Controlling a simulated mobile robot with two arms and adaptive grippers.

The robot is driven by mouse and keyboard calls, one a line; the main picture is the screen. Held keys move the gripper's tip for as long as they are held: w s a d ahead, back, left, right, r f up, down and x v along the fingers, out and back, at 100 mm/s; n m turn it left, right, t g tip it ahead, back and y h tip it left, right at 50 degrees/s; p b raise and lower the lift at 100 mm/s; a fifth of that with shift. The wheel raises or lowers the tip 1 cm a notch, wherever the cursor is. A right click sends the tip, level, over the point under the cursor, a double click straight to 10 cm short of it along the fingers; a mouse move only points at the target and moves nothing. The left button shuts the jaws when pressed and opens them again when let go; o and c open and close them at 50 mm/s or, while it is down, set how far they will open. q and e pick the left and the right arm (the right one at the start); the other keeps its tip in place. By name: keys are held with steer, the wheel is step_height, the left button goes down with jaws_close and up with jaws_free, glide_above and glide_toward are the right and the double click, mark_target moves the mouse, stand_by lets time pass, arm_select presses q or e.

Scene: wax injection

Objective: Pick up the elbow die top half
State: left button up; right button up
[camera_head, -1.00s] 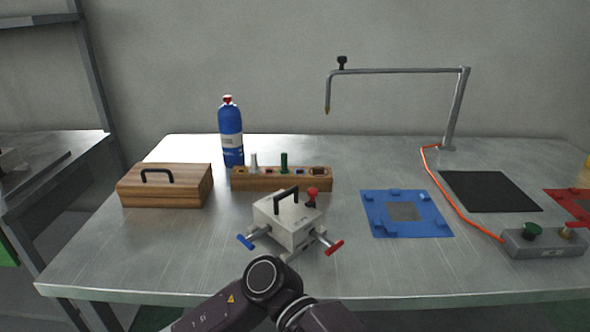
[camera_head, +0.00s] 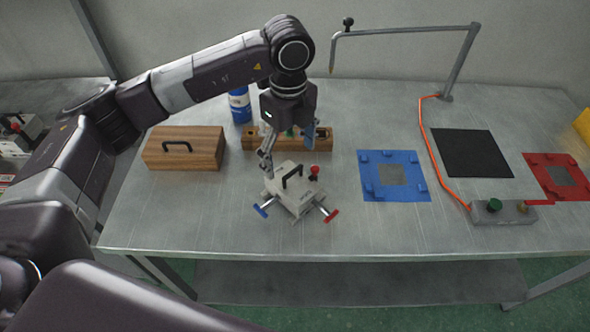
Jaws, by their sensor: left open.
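The elbow die is a pale grey metal block on the table. Its top half (camera_head: 299,203) carries a black arched handle (camera_head: 292,176) and a red-knobbed part at its right. A blue T-handle (camera_head: 260,210) and a red T-handle (camera_head: 330,215) stick out from its front. My left gripper (camera_head: 286,148) is open and empty, pointing down just above and behind the die, apart from its handle. The seam between the die's halves is too small to make out. My right gripper is not in view.
A wooden box (camera_head: 184,157) stands left. A wooden tool holder (camera_head: 318,143) and a blue bottle (camera_head: 240,106) are behind the die, partly hidden by my arm. A blue fixture (camera_head: 370,188), black mat (camera_head: 470,152), red fixture (camera_head: 548,182) and control box (camera_head: 503,214) lie right.

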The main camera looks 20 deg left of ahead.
mark_target(293, 170)
arm_select(q)
steer(key=f+p, duration=0.1)
steer(key=f, duration=0.1)
steer(key=f+p, duration=0.1)
steer(key=f, duration=0.1)
steer(key=f+p, duration=0.1)
steer(key=f, duration=0.1)
steer(key=shift+s+d+f, duration=0.15)
steer(key=shift+d+f, duration=0.1)
steer(key=shift+f, duration=0.55)
steer(key=c, duration=2)
steer(key=shift+w+d+r, duration=0.1)
steer(key=shift+w+r, duration=0.1)
